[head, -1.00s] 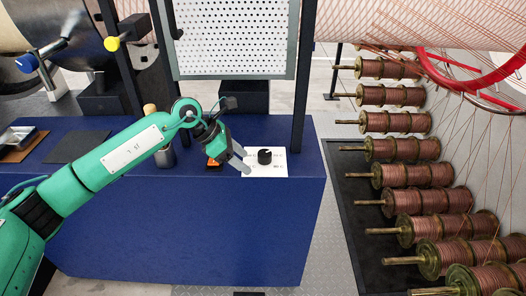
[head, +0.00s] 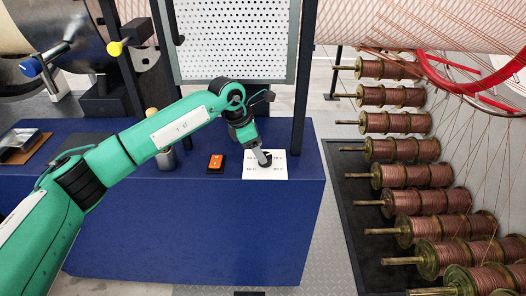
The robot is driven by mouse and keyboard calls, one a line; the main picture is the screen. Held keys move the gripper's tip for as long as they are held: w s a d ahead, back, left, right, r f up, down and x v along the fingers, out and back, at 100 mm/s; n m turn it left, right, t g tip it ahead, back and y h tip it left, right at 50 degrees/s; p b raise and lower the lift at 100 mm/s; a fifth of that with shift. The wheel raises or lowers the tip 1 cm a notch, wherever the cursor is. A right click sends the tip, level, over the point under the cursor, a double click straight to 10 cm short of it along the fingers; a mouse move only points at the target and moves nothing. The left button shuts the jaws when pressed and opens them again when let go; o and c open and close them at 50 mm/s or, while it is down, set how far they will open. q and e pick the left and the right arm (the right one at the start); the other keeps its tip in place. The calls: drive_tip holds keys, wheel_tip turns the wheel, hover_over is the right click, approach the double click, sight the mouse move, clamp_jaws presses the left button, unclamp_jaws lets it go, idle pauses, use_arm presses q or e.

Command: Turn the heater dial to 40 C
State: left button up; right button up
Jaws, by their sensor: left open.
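The heater dial (head: 267,155) is a small black knob on a white label plate (head: 252,173) on top of the blue cabinet. Small print sits around the knob, too small to read surely. My left gripper (head: 264,160) points down right at the dial, its fingers over it and hiding much of it. The jaws are open; I cannot tell whether they touch the knob. My right gripper is not in view.
An orange switch (head: 216,162) on a black base sits left of the plate. A perforated panel (head: 232,40) and dark posts rise behind. Copper spools (head: 400,175) stand in a row at the right. The blue cabinet's (head: 195,230) front is clear.

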sight(268, 156)
use_arm(q)
drive_tip(key=shift+p+x, duration=0.35)
drive_tip(key=shift+x, duration=1.25)
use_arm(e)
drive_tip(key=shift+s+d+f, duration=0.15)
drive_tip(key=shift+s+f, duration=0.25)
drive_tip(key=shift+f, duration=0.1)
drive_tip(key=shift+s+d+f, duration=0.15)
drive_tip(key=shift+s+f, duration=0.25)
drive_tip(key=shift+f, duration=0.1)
use_arm(q)
drive_tip(key=shift+d+r, duration=0.1)
drive_tip(key=shift+d, duration=0.05)
drive_tip(key=shift+c, duration=0.5)
drive_tip(key=c, duration=0.9)
